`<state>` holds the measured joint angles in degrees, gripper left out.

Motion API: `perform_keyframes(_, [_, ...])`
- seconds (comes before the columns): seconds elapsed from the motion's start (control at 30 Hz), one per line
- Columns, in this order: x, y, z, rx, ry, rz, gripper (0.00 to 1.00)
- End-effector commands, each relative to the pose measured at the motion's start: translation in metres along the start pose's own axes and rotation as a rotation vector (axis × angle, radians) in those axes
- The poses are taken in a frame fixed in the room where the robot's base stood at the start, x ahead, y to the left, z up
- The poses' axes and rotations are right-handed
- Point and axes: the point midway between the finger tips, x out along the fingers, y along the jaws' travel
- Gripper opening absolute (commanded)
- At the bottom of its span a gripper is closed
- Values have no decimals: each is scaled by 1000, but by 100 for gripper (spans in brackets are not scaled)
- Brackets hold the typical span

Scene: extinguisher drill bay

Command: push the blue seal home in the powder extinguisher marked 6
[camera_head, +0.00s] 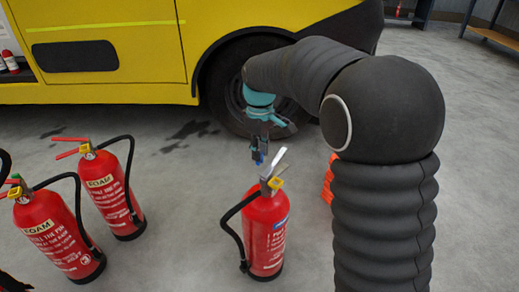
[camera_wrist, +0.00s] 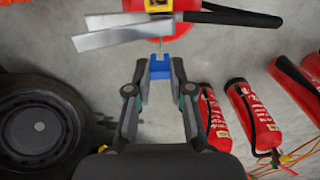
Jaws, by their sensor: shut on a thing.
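A red extinguisher (camera_head: 265,235) with a blue label band stands upright in the middle of the head view. No 6 is legible on it. It has pale metal levers, a yellow part at the valve and a black hose. In the wrist view its levers (camera_wrist: 120,32) and red body top (camera_wrist: 188,42) are at the top. My gripper (camera_head: 259,150) is above the valve, shut on the blue seal (camera_wrist: 160,68). A thin pin runs from the seal towards the levers. I cannot tell whether its tip is in the hole.
Two red foam extinguishers (camera_head: 107,190) (camera_head: 55,232) stand at the left, with red levers and black hoses. A yellow vehicle (camera_head: 110,60) with a dark wheel stands behind. An orange object (camera_head: 328,180) is partly hidden by my arm. Bare concrete floor lies between them.

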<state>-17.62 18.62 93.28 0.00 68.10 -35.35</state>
Motion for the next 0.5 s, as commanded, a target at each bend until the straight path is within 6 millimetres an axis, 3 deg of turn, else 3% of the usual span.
perform_keyframes(0.5, [20, -1, 0, -1, 0, 0, 0])
